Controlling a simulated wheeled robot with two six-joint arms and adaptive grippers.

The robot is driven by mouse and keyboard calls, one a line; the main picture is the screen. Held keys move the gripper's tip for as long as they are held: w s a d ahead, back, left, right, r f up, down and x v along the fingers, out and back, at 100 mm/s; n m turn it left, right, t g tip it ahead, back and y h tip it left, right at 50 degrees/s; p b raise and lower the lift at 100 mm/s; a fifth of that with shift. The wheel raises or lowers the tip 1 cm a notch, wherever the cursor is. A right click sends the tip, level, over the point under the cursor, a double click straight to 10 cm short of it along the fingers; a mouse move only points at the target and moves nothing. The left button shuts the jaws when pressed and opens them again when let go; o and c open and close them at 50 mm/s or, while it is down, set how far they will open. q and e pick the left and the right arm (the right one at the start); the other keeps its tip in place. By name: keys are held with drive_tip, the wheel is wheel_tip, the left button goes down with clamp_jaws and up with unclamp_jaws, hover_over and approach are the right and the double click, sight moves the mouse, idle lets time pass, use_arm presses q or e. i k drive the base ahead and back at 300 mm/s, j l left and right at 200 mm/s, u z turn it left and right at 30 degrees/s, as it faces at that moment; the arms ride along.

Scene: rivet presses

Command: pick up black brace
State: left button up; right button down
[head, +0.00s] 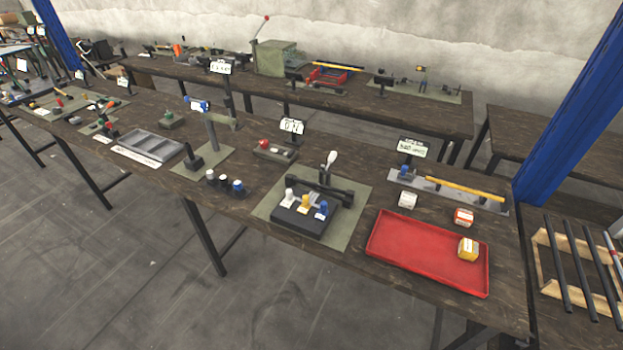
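No part carries a readable name for the black brace, and I cannot tell for certain which thing it is. Several long dark bars (582,272) lie side by side across a pale wooden rack (541,262) at the far right. One bar at the right edge has a light and red section. A black press-like tool (336,191) with a white-knobbed lever stands on a green mat (267,209) near the middle of the front table. Neither of my grippers is in the head view.
The long dark wooden table (365,280) holds a red tray (385,252) with a yellow box (468,248) in it. Two small boxes stand behind the tray. A blue post (570,110) rises between table and rack. Open floor (110,260) lies at the left front.

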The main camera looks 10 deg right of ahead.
sight(291, 180)
drive_tip(key=i+j+z, duration=0.25)
drive_tip(key=j, duration=0.35)
drive_tip(key=i+j+z, duration=0.1)
drive_tip(key=i+j, duration=0.15)
drive_tip(key=i+j+z, duration=0.1)
drive_tip(key=j, duration=0.35)
drive_tip(key=i+j+z, duration=0.15)
drive_tip(key=j, duration=0.2)
drive_tip(key=i+j+z, duration=0.1)
drive_tip(key=j, duration=0.25)
drive_tip(key=i+j+z, duration=0.15)
drive_tip(key=j, duration=0.2)
